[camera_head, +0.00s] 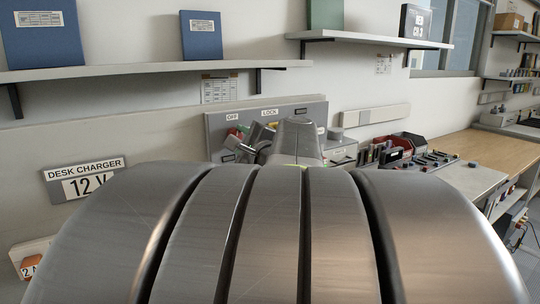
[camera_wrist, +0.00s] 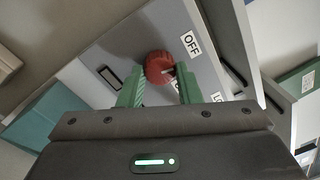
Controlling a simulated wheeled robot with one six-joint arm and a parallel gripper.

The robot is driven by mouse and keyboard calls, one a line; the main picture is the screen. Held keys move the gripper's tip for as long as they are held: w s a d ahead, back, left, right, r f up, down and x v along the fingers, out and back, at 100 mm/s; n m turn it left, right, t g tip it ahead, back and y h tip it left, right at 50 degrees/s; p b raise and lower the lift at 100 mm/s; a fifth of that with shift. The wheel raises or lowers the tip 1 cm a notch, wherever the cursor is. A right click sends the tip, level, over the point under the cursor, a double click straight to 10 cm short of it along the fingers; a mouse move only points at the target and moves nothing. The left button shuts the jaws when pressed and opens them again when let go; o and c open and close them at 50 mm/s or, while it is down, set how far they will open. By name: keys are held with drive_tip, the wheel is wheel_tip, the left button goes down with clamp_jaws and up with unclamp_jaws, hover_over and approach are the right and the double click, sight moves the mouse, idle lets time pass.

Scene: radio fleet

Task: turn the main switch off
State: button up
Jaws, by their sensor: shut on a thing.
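The main switch is a round red knob (camera_wrist: 160,65) on a grey panel (camera_wrist: 135,38). An OFF label (camera_wrist: 190,44) sits beside the knob in the wrist view. My gripper (camera_wrist: 160,78) has a green finger on each side of the knob and is shut on it. The knob's pointer and exact angle are hard to make out. In the head view the panel (camera_head: 308,110) carries OFF (camera_head: 232,117) and LOCK (camera_head: 270,112) labels. A bit of the red knob (camera_head: 238,133) shows there; my arm hides the rest.
A DESK CHARGER 12 V sign (camera_head: 85,180) is on the wall at left. A shelf (camera_head: 140,70) with blue binders runs above the panel. A bench (camera_head: 470,178) with red bins (camera_head: 415,140) and small devices stands at right. My arm fills the lower middle.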

drive_tip(key=shift+f+n+b, duration=0.1)
drive_tip(key=shift+n+b, duration=1)
drive_tip(key=shift+b, duration=0.05)
drive_tip(key=o, duration=1)
